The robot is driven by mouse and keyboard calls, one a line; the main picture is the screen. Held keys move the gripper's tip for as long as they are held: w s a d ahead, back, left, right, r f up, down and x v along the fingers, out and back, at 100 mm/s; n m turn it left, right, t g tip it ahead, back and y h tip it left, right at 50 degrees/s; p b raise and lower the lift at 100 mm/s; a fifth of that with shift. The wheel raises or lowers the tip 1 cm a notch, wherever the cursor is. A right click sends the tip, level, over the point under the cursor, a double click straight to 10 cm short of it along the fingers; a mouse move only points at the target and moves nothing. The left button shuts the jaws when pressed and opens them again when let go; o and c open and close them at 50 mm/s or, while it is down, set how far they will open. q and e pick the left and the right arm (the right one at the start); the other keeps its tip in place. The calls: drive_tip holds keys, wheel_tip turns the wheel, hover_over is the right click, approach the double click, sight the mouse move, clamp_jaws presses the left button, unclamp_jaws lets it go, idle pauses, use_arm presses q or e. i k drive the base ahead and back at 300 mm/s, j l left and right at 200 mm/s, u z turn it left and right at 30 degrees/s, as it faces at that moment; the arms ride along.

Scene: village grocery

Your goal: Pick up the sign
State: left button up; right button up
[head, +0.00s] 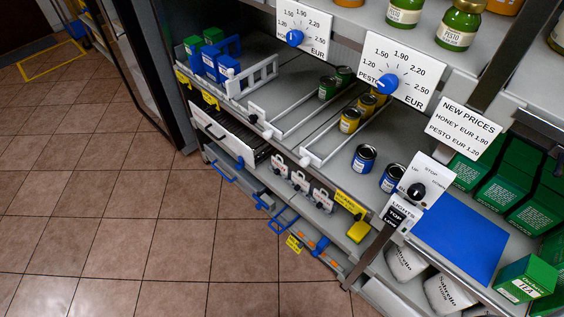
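Several sign-like things are in view, and I cannot tell which one the task means. A white "NEW PRICES" card (463,129) reads honey EUR 1.90 and pesto EUR 1.20. It is tilted at the right of the shelf. A small black-and-white "LIGHTS" plate (400,214) sits under a white panel with a black knob (416,191). Small yellow labels are on the shelf fronts, one at the lower middle (294,244). Neither of my grippers is in view.
Two white price dials with blue knobs (303,29) (402,70) face out from the upper shelf, with pesto jars (457,25) on it. Cans (364,158), green boxes (509,185) and a blue panel (458,236) are at right. The tiled floor (120,215) is clear at left, with a yellow outline (52,60).

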sight(280, 167)
drive_tip(key=i+j+z, duration=0.15)
drive_tip(key=z, duration=0.65)
drive_tip(key=i+j+z, duration=0.3)
drive_tip(key=j, duration=0.4)
drive_tip(key=j+z, duration=0.3)
drive_tip(key=j, duration=0.35)
drive_tip(key=j+z, duration=0.3)
drive_tip(key=j, duration=1.2)
drive_tip(key=i+j, duration=0.1)
drive_tip(key=j, duration=0.6)
